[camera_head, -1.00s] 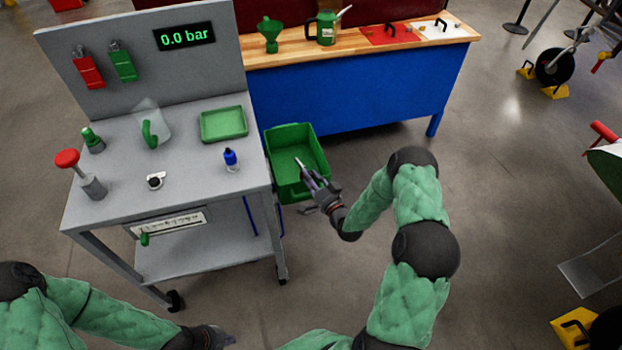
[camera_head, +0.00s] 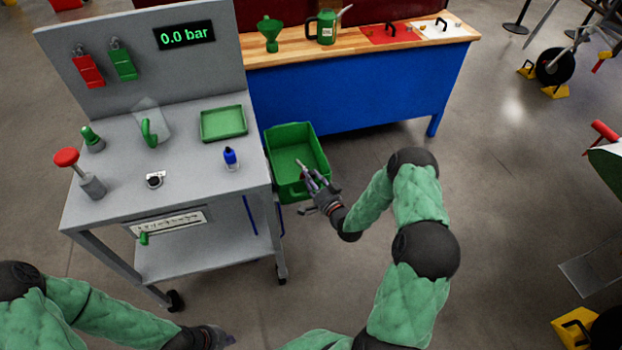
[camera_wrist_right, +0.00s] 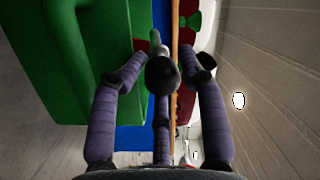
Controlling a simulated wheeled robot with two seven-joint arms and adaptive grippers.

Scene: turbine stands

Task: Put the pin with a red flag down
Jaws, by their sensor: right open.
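My right gripper (camera_head: 318,182) is at the near right rim of the green bin (camera_head: 296,150). Its fingers are spread open, and they also show in the right wrist view (camera_wrist_right: 168,68). A thin light-grey piece (camera_head: 301,164) shows at the fingertips, over the bin. In the wrist view a small red patch (camera_wrist_right: 141,45) shows beside the left fingertip, near a grey piece (camera_wrist_right: 157,42). These may be the flagged pin; I cannot tell whether it still touches a finger. My left gripper (camera_head: 217,337) is low at the bottom edge, its fingers unclear.
A grey test stand (camera_head: 190,180) with a green tray (camera_head: 223,124) and a blue-capped bottle (camera_head: 231,159) stands left of the bin. A blue workbench (camera_head: 350,90) is behind it.

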